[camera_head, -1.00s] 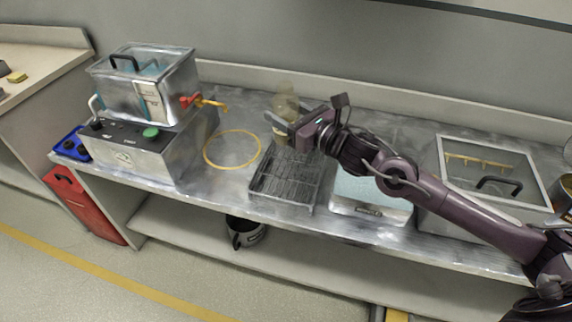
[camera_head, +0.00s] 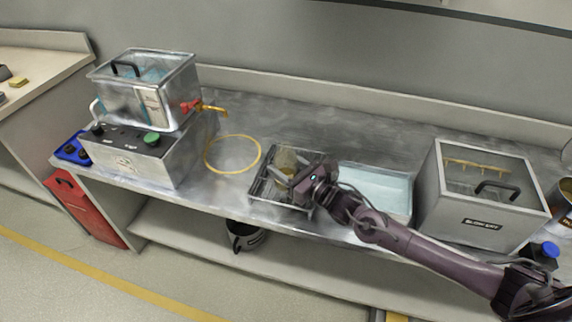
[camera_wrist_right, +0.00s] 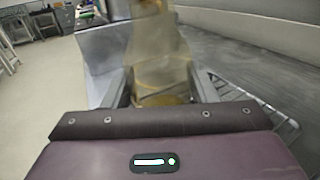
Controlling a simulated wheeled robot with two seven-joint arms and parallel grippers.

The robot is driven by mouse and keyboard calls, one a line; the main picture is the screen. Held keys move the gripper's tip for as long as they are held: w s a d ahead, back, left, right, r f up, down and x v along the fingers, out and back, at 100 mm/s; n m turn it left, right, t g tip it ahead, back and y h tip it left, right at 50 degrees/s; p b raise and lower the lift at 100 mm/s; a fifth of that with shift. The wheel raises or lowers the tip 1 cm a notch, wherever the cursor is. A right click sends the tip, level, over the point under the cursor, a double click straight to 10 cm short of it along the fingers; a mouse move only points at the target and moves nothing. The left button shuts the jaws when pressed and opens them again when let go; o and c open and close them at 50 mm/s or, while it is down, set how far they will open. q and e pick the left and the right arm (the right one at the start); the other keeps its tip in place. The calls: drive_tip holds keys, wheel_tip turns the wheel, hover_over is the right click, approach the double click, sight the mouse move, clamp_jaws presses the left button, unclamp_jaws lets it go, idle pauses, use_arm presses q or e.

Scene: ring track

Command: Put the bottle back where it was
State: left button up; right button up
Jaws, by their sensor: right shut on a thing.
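The bottle (camera_head: 285,160) is a translucent yellowish-brown one. My right gripper (camera_head: 291,179) is shut on it and holds it over the wire rack (camera_head: 262,197). In the right wrist view the bottle (camera_wrist_right: 160,60) stands between the two fingers, with amber content low inside. I cannot tell whether its base touches the rack. A yellow ring (camera_head: 232,137) lies flat on the counter left of the rack. My left gripper is not in view.
A metal bath (camera_head: 180,80) with a red tap sits on a control box (camera_head: 130,160) at left. A shallow tray (camera_head: 375,180) and a lidded box (camera_head: 465,215) stand to the right. The counter behind the rack is clear.

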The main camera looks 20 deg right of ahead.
drive_tip(key=shift+f, duration=0.2)
drive_tip(key=o, duration=1.1)
drive_tip(key=shift+r, duration=0.1)
drive_tip(key=shift+r, duration=0.15)
drive_tip(key=v, duration=1.2)
drive_tip(key=shift+r+b, duration=0.1)
drive_tip(key=shift+b, duration=0.3)
